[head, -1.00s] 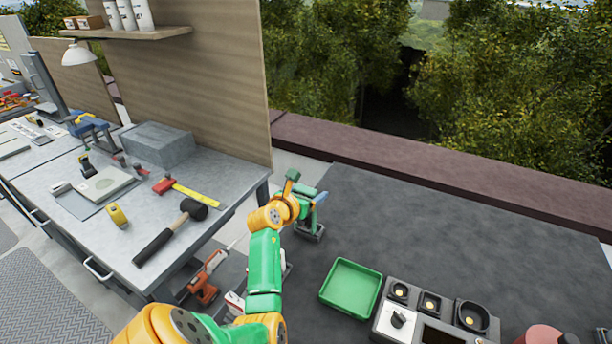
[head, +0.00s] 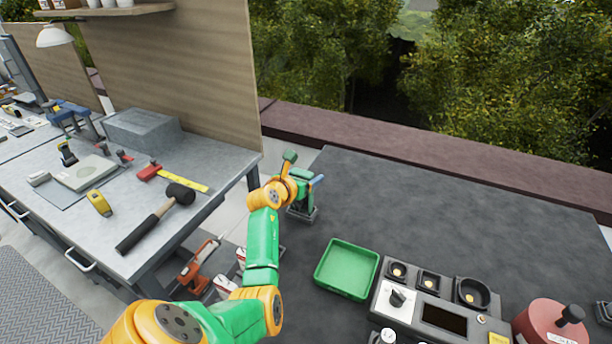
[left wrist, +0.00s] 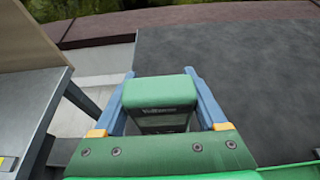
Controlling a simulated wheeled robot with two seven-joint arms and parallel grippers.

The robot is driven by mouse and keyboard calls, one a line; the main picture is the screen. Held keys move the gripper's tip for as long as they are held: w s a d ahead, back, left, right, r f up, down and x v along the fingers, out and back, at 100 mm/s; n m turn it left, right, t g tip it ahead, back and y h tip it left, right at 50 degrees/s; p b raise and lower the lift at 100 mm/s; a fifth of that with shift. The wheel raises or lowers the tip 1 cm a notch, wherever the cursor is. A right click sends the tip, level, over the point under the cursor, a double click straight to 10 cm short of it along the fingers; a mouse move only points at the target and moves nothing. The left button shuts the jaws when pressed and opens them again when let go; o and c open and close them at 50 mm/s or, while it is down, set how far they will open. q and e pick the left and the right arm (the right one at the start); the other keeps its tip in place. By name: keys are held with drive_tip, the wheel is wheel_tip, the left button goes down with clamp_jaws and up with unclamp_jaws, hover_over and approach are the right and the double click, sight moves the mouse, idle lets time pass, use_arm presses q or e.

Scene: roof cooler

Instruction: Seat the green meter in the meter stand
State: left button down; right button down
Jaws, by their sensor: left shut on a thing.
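My left gripper (head: 308,186) is shut on the green meter, near the left edge of the dark table. In the left wrist view my left gripper (left wrist: 159,80) has a blue finger on each side of the meter (left wrist: 160,93), which shows a green top and a dark grey face with small lettering. In the head view a grey block-like base (head: 302,214) shows just below the gripper. I cannot tell whether it is the meter's lower end or the meter stand, nor whether it touches the table. My right gripper is not in view.
A green tray (head: 346,268) lies on the dark table (head: 430,205). Right of it is a grey console (head: 416,312) with a knob, dark screen and three wells. A red round thing (head: 548,322) stands beyond. The table's back is clear. A workbench (head: 140,195) with tools stands left.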

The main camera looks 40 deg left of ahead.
use_arm(q)
drive_tip(key=shift+r+p, duration=0.1)
drive_tip(key=shift+p, duration=0.2)
idle(0.4)
drive_tip(key=shift+s+f, duration=0.1)
drive_tip(key=shift+f, duration=0.2)
idle(0.5)
unclamp_jaws()
